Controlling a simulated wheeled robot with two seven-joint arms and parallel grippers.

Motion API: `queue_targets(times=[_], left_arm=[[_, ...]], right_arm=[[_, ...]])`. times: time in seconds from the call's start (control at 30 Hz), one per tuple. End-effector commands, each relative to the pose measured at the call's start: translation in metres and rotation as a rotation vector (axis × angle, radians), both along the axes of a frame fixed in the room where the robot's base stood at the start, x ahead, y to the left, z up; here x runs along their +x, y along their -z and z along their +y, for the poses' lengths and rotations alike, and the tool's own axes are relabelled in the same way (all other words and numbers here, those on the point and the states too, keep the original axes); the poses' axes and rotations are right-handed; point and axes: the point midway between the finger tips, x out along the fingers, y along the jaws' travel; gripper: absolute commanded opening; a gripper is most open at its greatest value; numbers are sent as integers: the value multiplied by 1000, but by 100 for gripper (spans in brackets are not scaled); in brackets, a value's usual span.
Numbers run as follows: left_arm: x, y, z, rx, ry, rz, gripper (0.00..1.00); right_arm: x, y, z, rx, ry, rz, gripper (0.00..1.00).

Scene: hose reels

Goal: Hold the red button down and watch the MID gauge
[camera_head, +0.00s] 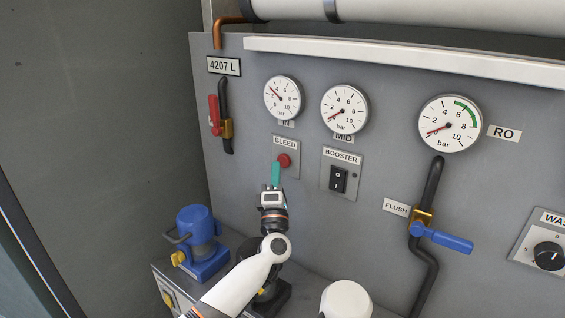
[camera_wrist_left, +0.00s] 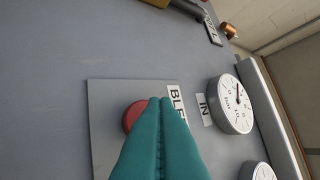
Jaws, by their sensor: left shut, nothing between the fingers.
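The red button (camera_head: 284,160) sits on the grey BLEED plate, below the IN gauge. It also shows in the left wrist view (camera_wrist_left: 131,116), partly hidden by my fingers. My left gripper (camera_head: 275,166) is shut and empty, its teal fingertips just left of and below the button in the head view. In the wrist view the fingertips (camera_wrist_left: 160,100) overlap the button's right part. I cannot tell whether they touch it or whether it is pressed. The MID gauge (camera_head: 344,108) has its red needle pointing lower left, near the bottom of the scale. My right gripper is not in view.
The IN gauge (camera_head: 283,98) has its needle pointing upper left. The RO gauge (camera_head: 450,123), the BOOSTER switch (camera_head: 338,179) and the blue FLUSH valve handle (camera_head: 445,238) are to the right. A blue pump (camera_head: 200,240) stands lower left.

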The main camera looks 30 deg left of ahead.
Motion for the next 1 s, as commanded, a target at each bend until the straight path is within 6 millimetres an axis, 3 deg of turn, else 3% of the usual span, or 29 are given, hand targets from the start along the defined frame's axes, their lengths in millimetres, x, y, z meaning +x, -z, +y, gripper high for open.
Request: queue_targets(times=[1.0], left_arm=[[8,0,-1,0,0,0,0]], right_arm=[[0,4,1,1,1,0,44]])
